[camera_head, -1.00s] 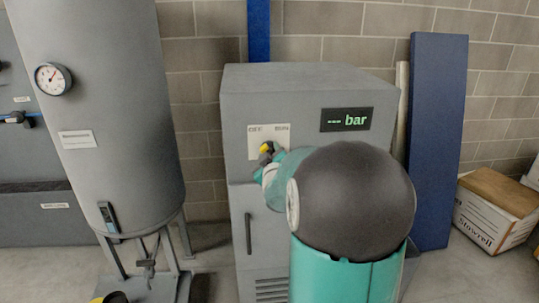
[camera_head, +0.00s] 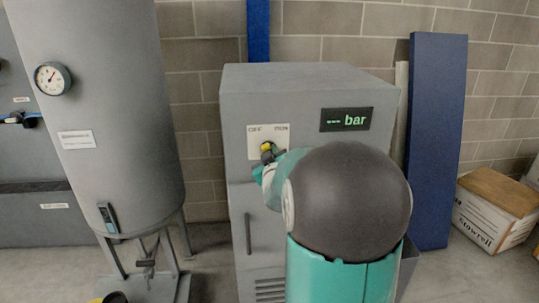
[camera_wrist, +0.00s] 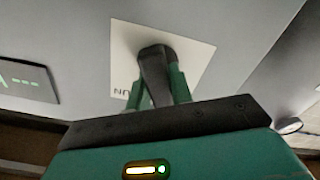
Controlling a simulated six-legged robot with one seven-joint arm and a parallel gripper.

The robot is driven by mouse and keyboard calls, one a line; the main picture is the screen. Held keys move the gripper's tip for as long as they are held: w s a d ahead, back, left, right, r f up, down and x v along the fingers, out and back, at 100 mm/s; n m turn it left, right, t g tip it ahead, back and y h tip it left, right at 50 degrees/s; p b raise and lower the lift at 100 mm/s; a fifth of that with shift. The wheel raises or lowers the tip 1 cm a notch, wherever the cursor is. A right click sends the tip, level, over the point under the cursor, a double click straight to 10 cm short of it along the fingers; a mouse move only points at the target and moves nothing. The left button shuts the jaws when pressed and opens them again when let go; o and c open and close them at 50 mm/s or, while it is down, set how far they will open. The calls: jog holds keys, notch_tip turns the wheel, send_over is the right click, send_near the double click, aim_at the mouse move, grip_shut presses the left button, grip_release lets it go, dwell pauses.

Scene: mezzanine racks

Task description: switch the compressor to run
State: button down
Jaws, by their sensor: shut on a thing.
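The compressor (camera_head: 310,80) is a grey cabinet against the wall. A white plate marked OFF and RUN (camera_head: 281,132) is on its front, and the plate also shows in the wrist view (camera_wrist: 200,50). The switch's exact pointing is partly hidden by my gripper. The display (camera_head: 346,119) reads dashes and "bar".
A grey tank (camera_head: 110,110) with a round gauge (camera_head: 52,77) stands to the left. A dark blue panel (camera_head: 436,140) leans at the right, with cardboard boxes (camera_head: 490,215) beyond it. A door handle (camera_head: 248,235) is below the switch.

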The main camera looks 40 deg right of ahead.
jog(key=m, duration=1.3)
jog(key=shift+s+d, duration=0.1)
jog(key=shift+d, duration=0.05)
jog(key=shift+m, duration=0.3)
jog(key=c, duration=1.2)
grip_release()
jog(key=shift+c, duration=0.2)
jog(key=v, duration=1.4)
